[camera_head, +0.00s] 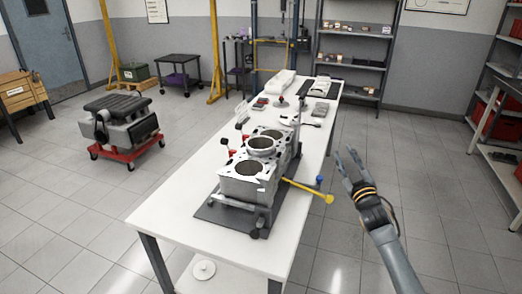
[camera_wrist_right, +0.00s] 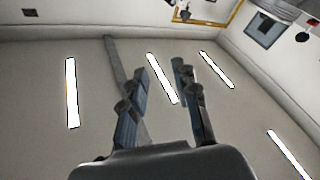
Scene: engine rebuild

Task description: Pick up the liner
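A grey engine block (camera_head: 238,187) stands on a dark mat (camera_head: 222,212) on the white table. A round metal ring (camera_head: 262,145), which looks like the liner, stands up a little from the middle of the block's top. How deep it sits in the bore cannot be told. My right gripper (camera_head: 350,160) is raised off the table's right side, well apart from the block, with its fingers spread and empty. In the right wrist view its fingers (camera_wrist_right: 160,92) are apart, with only ceiling and wall behind them. My left gripper is not in view.
A yellow-handled bar (camera_head: 308,190) sticks out from the block's right side past the table edge. Small tools and parts lie on the far half of the white table (camera_head: 165,215). A red-based engine stand (camera_head: 125,150) is at the left.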

